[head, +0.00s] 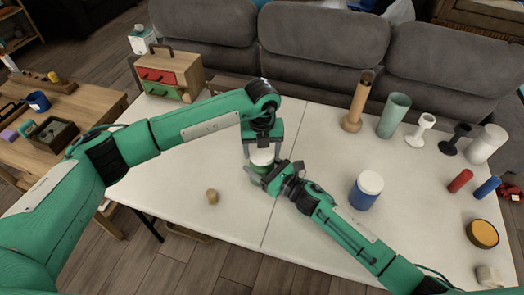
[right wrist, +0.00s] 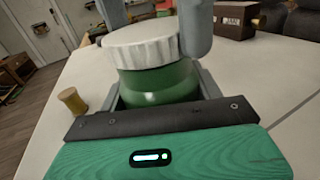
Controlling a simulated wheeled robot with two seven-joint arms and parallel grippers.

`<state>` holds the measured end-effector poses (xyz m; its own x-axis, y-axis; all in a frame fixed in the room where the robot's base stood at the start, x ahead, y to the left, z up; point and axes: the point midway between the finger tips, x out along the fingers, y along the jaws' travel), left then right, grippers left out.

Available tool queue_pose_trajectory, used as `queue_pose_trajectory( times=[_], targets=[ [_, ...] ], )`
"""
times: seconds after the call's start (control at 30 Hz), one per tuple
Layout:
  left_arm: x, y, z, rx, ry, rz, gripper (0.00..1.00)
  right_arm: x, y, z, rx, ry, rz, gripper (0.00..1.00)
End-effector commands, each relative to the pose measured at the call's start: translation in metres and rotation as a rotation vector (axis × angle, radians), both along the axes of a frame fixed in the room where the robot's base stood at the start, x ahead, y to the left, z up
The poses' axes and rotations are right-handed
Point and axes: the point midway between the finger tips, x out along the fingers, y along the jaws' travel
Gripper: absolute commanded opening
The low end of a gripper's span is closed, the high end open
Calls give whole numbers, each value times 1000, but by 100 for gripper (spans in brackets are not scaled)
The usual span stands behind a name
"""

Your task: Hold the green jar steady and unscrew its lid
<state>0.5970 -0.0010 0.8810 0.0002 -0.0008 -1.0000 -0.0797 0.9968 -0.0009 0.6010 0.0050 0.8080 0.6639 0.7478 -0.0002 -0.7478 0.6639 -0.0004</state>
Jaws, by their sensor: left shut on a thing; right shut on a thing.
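The green jar (head: 257,168) stands upright near the middle of the white table, partly hidden by my grippers. Its white ribbed lid (head: 262,157) is on top and shows clearly in the right wrist view (right wrist: 140,45), seated on the glossy green body (right wrist: 158,83). My left gripper (head: 262,151) comes from above, its grey fingers on either side of the lid and shut on it. My right gripper (head: 263,173) comes in low from the right, shut around the jar's body; its grey fingers show beside the body in the wrist view.
A blue jar with a white lid (head: 367,190) stands right of my right gripper. A drawer box (head: 168,76), green cup (head: 394,115) and wooden bottle (head: 357,103) stand toward the back. The table's front left is mostly clear.

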Motion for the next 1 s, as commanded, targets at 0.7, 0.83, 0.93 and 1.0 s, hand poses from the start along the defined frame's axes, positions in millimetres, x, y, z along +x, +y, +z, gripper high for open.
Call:
queue_pose_trajectory(
  times=[0.7,0.83,0.93,1.0],
  targets=[
    [1,0,20,0,-3,0,41,0,0,1,1,-1,0,1],
    [1,0,36,0,-3,0,41,0,0,0,1,-1,0,1],
    [0,0,46,1,-2,0,41,0,0,0,1,-1,0,1],
    [0,0,48,1,-1,0,41,0,0,0,1,-1,0,1]
  ],
)
